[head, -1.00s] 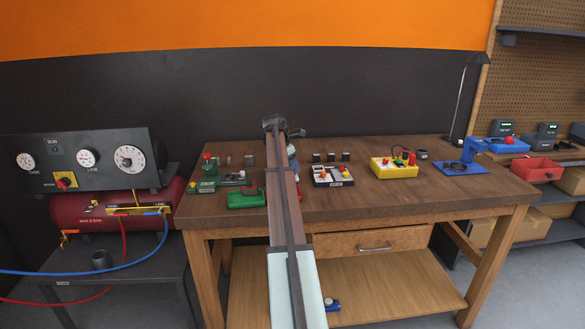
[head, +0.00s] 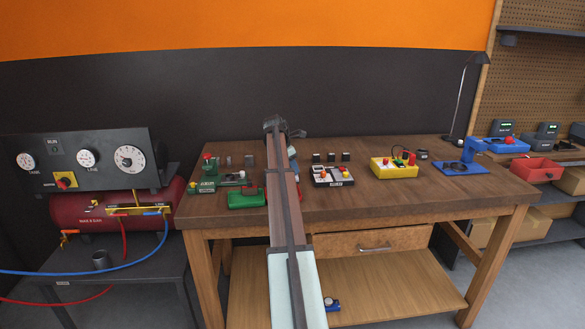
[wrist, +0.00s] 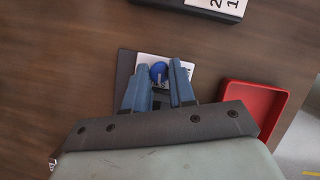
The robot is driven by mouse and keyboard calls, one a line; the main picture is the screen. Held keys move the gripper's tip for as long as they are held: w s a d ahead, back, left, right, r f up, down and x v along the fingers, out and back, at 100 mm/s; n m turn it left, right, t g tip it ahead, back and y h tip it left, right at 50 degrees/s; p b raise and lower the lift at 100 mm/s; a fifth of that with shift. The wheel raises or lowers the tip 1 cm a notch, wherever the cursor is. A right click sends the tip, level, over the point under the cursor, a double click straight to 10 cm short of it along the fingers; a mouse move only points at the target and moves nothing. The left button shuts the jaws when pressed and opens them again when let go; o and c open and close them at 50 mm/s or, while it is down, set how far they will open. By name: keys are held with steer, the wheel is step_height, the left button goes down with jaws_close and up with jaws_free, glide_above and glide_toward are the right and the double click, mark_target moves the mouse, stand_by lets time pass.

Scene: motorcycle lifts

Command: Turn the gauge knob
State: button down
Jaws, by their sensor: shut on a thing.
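The lower part of the knob is partly hidden between the fingers. In the head view my arm covers this spot on the wooden workbench (head: 420,195), so the knob does not show there. A dark panel (head: 105,172) with several dial gauges stands far left, with a red and yellow switch (head: 65,180).
On the bench are a green device (head: 208,182), a black and white box (head: 333,176) and a yellow box (head: 394,168).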

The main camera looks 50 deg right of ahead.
steer(key=shift+w+m, duration=0.1)
steer(key=shift+m, duration=0.5)
steer(key=c, duration=1.2)
jaws_free()
steer(key=shift+r, duration=0.1)
steer(key=shift+w+v, duration=0.15)
steer(key=shift+v, duration=3.25)
steer(key=shift+w+v, duration=0.1)
steer(key=shift+v, duration=3.35)
steer(key=shift+d, duration=0.2)
